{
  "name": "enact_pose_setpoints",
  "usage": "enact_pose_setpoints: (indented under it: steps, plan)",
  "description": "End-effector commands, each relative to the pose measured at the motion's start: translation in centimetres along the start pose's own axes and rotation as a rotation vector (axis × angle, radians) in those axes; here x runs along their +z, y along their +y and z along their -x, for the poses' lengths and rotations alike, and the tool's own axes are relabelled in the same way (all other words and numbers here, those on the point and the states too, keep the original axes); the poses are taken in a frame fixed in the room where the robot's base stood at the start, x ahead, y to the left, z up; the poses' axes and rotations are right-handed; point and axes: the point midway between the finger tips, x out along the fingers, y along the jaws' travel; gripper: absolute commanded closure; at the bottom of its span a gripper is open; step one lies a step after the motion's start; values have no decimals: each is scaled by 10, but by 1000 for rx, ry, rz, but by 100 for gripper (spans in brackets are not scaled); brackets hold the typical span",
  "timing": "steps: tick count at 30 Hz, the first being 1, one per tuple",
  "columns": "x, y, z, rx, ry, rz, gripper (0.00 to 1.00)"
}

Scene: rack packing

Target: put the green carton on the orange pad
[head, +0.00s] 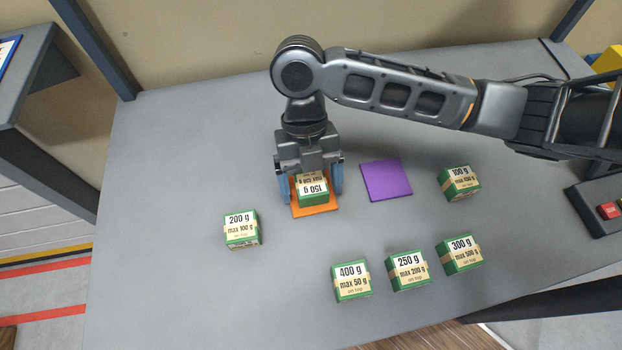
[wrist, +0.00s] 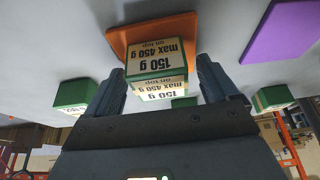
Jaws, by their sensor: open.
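In the wrist view the same carton (wrist: 158,66) rests against the orange pad (wrist: 119,43). My gripper (head: 311,190) is open, with one blue finger on each side of this carton. In the wrist view my gripper's fingers (wrist: 160,85) stand apart from the carton's sides, with small gaps. The carton's far side is hidden under my gripper in the head view.
A purple pad (head: 386,180) lies right of the orange pad. Other green cartons stand around: 200 g (head: 241,229), 400 g (head: 351,281), 250 g (head: 407,270), 300 g (head: 459,253) and 100 g (head: 459,182). The grey table (head: 180,160) is clear at the left and back.

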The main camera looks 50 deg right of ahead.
Motion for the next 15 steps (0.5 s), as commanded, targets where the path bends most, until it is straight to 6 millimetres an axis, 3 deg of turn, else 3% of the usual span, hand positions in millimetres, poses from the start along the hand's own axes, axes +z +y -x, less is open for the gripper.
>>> enact_pose_setpoints:
  steps: [5, 15]
  plan:
    - [-1, 0, 14, 0, -2, 1, 13]
    - [0, 0, 84, 0, -3, 1, 13]
